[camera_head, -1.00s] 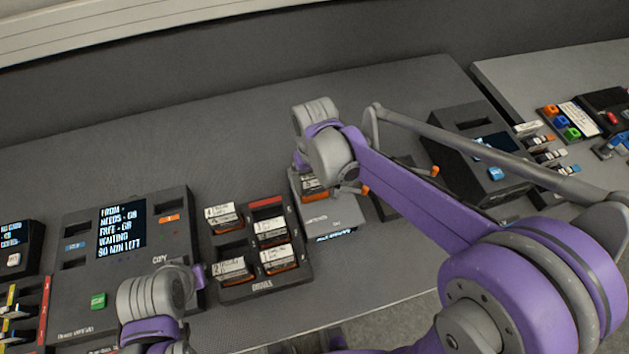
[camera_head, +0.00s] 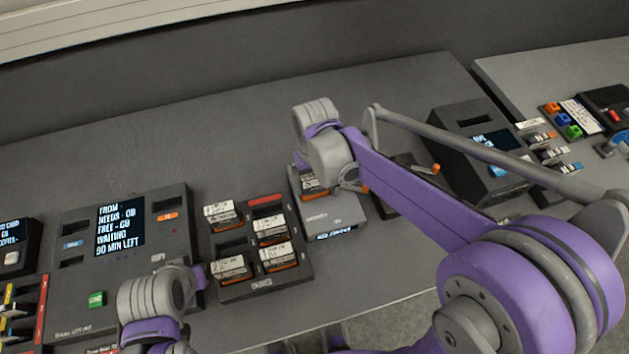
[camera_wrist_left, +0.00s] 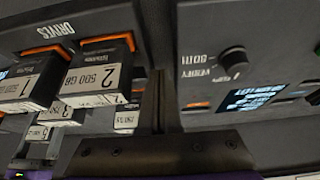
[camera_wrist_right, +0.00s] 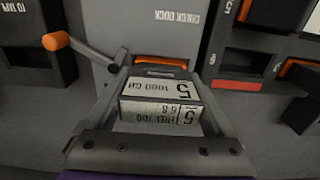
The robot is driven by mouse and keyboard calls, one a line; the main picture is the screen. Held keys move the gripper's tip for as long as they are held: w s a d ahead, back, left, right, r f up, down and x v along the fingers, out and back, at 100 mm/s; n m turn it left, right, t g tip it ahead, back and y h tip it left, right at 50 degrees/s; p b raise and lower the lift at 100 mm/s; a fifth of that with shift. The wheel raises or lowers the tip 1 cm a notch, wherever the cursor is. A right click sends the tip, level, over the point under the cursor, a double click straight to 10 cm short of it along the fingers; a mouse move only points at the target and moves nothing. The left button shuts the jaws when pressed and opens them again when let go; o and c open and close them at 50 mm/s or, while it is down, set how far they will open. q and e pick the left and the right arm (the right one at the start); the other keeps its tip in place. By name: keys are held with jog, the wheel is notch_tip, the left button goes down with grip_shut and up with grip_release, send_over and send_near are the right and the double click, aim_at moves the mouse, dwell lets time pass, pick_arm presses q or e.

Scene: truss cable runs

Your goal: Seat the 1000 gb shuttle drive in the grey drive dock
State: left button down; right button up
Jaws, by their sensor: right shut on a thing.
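The 1000 GB drive (camera_wrist_right: 160,88), with a white label numbered 5, is between the fingers of my right gripper (camera_wrist_right: 162,78), which is shut on it. It stands at the grey drive dock (camera_head: 338,212), with an orange edge just behind it. I cannot tell how deep it sits. In the head view the drive (camera_head: 313,186) shows partly below my right wrist, over the back of the dock. My left gripper (camera_wrist_left: 160,78) looks shut and empty, above the desk by the drives rack. In the head view its fingertips are hidden behind its wrist.
The dark drives rack (camera_head: 262,290) holds several labelled drives, left of the dock. A console with a lit screen (camera_head: 120,231) stands further left. A dark unit with an orange-tipped lever (camera_head: 435,168) is right of the dock. The desk behind is clear.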

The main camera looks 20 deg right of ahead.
pick_arm(q)
jog(key=shift+s+f, duration=0.1)
jog(key=shift+f, duration=0.2)
pick_arm(e)
jog(key=shift+f, duration=0.4)
jog(key=o, duration=1.5)
jog(key=shift+r, duration=0.1)
jog(key=shift+r+p, duration=2.05)
jog(key=shift+r, duration=1.7)
pick_arm(q)
notch_tip(320, 180, up, 6)
jog(key=w, duration=0.2)
jog(key=shift+f, duration=0.15)
jog(key=shift+s, duration=0.15)
